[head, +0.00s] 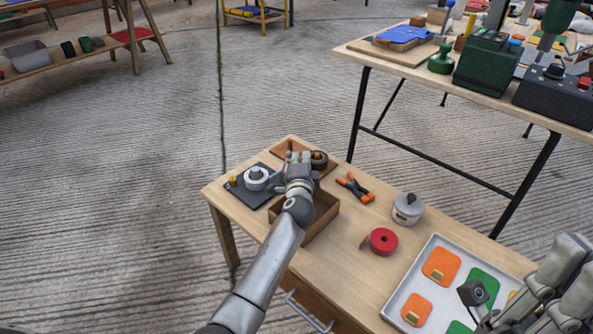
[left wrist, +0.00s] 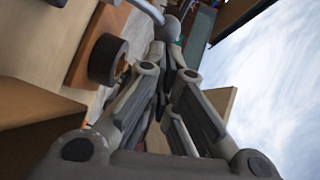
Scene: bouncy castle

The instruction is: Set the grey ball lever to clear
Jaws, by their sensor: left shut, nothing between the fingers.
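The grey ball lever shows in the left wrist view as a grey ball (left wrist: 172,28) on a bent metal rod. The ball is just beyond the fingertips of my left gripper (left wrist: 165,55); I cannot tell whether they touch. In the head view my left gripper (head: 297,165) is over the far end of the low wooden table, beside a brown board (head: 282,148), and mostly hides the lever. Its fingers are together with nothing between them. No clear marking is readable. My right gripper (head: 545,300) is at the lower right of the head view, its fingers partly out of frame.
A dark plate with a white ring (head: 256,178) lies left of my left gripper, and a dark round piece (head: 319,160) right of it. An open wooden box (head: 322,226) is below the wrist. Orange-handled pliers (head: 355,187), a lidded pot (head: 407,208) and a red roll (head: 382,241) stand nearby.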

